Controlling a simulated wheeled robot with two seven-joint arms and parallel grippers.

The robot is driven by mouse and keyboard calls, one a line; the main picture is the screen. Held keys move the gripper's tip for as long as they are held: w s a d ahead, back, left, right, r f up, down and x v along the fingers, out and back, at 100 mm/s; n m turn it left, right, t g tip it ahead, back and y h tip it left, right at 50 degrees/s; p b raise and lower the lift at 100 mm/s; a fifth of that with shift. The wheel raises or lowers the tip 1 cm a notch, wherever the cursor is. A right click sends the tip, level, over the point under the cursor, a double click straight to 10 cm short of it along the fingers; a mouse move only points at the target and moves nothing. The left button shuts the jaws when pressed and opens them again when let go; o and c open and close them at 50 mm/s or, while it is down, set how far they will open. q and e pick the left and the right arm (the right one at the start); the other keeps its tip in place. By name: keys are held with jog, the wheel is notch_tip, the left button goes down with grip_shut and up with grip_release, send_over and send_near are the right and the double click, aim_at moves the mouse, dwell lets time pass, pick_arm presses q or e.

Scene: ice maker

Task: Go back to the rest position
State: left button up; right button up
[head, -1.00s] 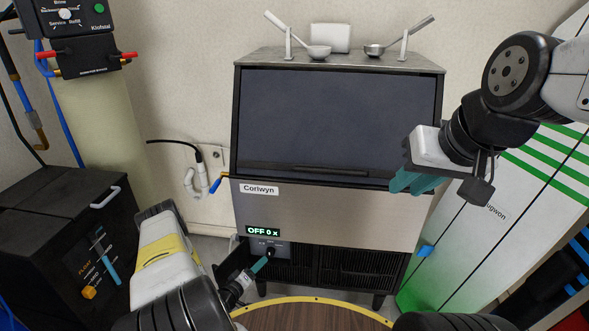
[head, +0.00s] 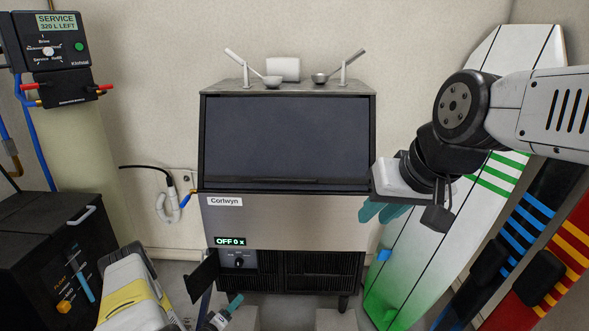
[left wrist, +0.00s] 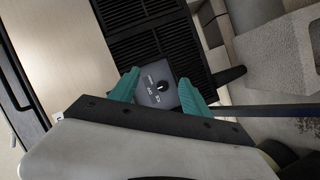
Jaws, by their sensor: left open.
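The Coriwyn ice maker (head: 275,217) stands against the back wall. Its display (head: 230,241) reads "OFF 0 x". The small dark control panel with a knob (head: 239,262) is exposed at its lower left, with a dark flap (head: 202,277) swung open beside it. My left gripper (head: 228,308) is low in front of the machine, below and apart from the knob. In the left wrist view its teal fingers (left wrist: 160,87) are spread and empty, with the knob panel (left wrist: 156,93) beyond the gap. My right gripper (head: 381,212) hangs at the machine's right side; its finger gap is unclear.
Two scoops (head: 270,80) rest on stands on the machine's top. A black cabinet (head: 45,240) and a water filter controller (head: 55,60) are at the left. A white-green board (head: 480,190) and coloured boards (head: 550,250) lean at the right, close to my right arm.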

pick_arm(q)
jog(key=w+a+r+m+g+y, duration=0.1)
jog(key=w+a+r+m+g, duration=0.15)
jog(key=w+r, duration=0.5)
jog(key=w+a+r+m+g+y, duration=0.15)
jog(key=w+a+r, duration=0.3)
jog(key=r, duration=0.65)
notch_tip(320, 180, up, 22)
jog(key=s+d+m+y, duration=0.1)
jog(key=s+d+y, duration=0.1)
jog(key=y, duration=0.1)
jog(key=s+d+r+m+g, duration=0.1)
jog(key=s+d+r, duration=0.2)
jog(key=s+r, duration=0.45)
jog(key=s+d+r+g, duration=0.1)
jog(key=s+d+r, duration=0.2)
jog(key=s+r, duration=0.45)
jog(key=s+d+r+m+g+h, duration=0.1)
jog(key=s+d+r, duration=0.1)
jog(key=s, duration=0.8)
jog(key=s+d+r+m+g+h, duration=0.1)
jog(key=s+d, duration=0.4)
jog(key=s, duration=0.6)
jog(key=shift+r, duration=0.4)
